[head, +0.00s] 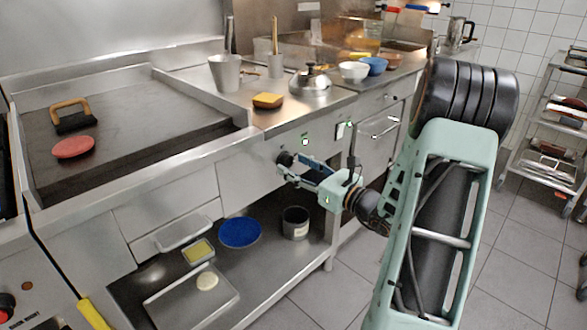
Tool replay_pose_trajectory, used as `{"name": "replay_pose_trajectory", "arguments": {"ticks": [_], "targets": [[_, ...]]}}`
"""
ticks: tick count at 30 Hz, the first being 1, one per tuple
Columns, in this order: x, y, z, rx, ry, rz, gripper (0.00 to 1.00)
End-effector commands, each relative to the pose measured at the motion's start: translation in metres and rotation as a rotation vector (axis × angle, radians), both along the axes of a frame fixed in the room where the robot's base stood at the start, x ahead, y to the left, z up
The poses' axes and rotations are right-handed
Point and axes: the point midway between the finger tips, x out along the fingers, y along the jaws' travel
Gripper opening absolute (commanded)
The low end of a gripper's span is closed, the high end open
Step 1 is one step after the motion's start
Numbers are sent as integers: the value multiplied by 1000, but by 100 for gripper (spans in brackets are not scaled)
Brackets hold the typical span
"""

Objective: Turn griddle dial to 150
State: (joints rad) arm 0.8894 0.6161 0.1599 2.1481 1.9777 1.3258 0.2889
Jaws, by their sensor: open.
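The griddle (120,125) is a wide dark plate in a steel counter at the left, with a pink-red patty (73,147) and a wooden-handled press (72,117) on it. A dark round knob (284,158), apparently the griddle dial, shows on the steel front panel right of the griddle. My gripper (291,168) is open with its fingers pointing left at this panel. Its fingertips are right at the knob and partly hide it. I cannot tell whether they touch it or straddle it. The dial's marks and setting are too small to read.
A yellow sponge (267,101), a steel lid (309,83) and bowls (354,71) stand on the counter above. The lower shelf holds a tray (190,300), a blue disc (239,232) and a pot (295,222). A rack cart (548,150) stands right; the floor between is clear.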

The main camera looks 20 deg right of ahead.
Motion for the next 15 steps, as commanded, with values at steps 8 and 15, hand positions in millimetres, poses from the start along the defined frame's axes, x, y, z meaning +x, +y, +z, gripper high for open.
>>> {"name": "replay_pose_trajectory", "arguments": {"ticks": [8, 15], "targets": [[12, 4, 0, 0, 1, -1, 47], [12, 4, 0, 0, 1, -1, 40]]}}
